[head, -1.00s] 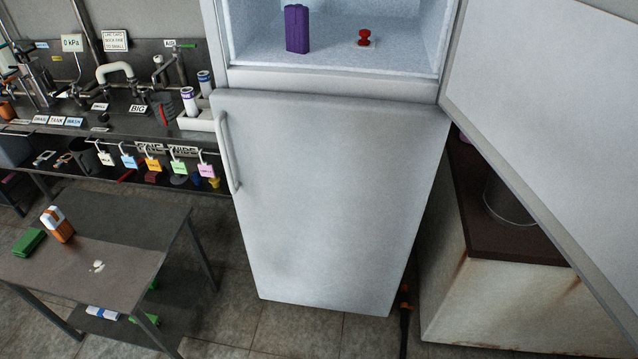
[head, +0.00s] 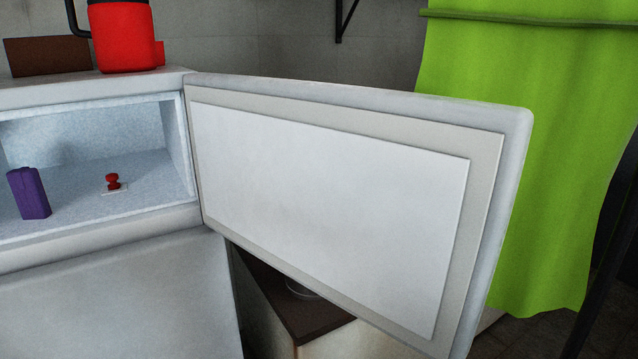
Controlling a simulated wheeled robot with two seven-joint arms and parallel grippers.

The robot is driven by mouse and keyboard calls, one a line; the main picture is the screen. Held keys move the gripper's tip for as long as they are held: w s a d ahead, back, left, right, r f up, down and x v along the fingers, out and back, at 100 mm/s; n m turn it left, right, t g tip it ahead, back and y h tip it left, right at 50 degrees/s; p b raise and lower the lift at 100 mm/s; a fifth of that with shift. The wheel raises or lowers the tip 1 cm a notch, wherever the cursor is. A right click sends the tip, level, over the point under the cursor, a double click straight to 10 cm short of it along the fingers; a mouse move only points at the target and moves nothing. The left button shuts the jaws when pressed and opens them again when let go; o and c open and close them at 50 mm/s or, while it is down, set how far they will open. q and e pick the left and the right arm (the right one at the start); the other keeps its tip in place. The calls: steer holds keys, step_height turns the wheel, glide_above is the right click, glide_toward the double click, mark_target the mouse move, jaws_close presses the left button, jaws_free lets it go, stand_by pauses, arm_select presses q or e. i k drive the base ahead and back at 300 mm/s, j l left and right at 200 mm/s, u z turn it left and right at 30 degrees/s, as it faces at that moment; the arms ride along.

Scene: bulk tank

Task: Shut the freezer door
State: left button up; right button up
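The freezer door (head: 330,205) stands wide open in the head view, hinged at the right side of the freezer compartment and swung out to the right. Its white inner panel faces me. The open freezer compartment (head: 80,150) is at the left. Inside it are a purple box (head: 29,193) and a small red stamp-like object (head: 113,182) on a pale base. Neither of my grippers shows in the head view.
A lower closed door (head: 110,310) is below the compartment. A red container (head: 127,38) and a brown box (head: 48,55) sit on top of the fridge. A green curtain (head: 540,150) hangs behind the door at the right. A dark-topped cabinet (head: 270,295) is under the open door.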

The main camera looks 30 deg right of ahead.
mark_target(393, 209)
steer(key=l, duration=1.35)
steer(key=l+u, duration=0.15)
steer(key=l, duration=0.85)
steer(key=l+u, duration=0.4)
steer(key=k+l+u, duration=0.15)
steer(key=u, duration=0.2)
steer(key=l, duration=0.1)
